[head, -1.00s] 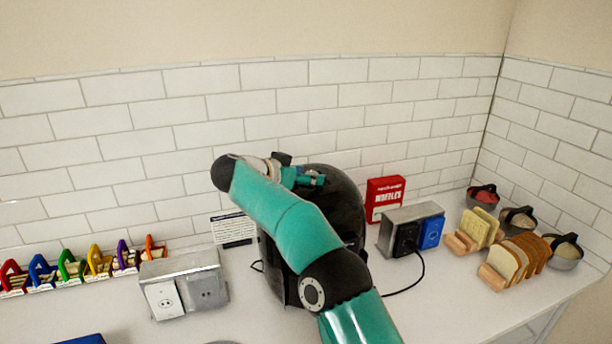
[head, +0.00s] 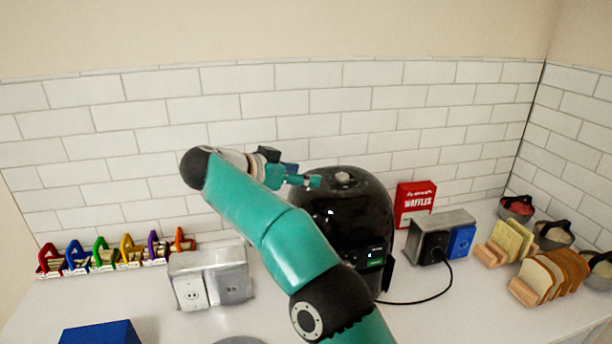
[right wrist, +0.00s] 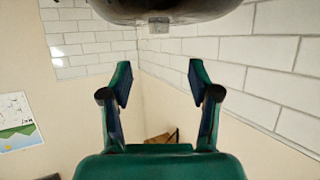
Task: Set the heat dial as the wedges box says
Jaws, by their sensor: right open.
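A black rounded appliance (head: 350,220) stands on the counter in the head view. It has a grey knob (head: 343,177) on top and a small lit panel (head: 370,257) low on its front. I cannot tell which of these is the heat dial, or read a setting. My right gripper (head: 308,181) is beside the appliance's top, left of the knob and apart from it. In the right wrist view the gripper (right wrist: 159,84) is open and empty, with the knob (right wrist: 158,25) beyond its fingertips. No box marked wedges can be read. My left gripper is out of view.
A red waffles box (head: 415,203) and a grey socket box with a blue side (head: 440,236) stand right of the appliance, a black cord between. Bread racks (head: 550,277) and bowls fill the right end. A socket box (head: 210,277) and coloured racks (head: 115,254) stand left.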

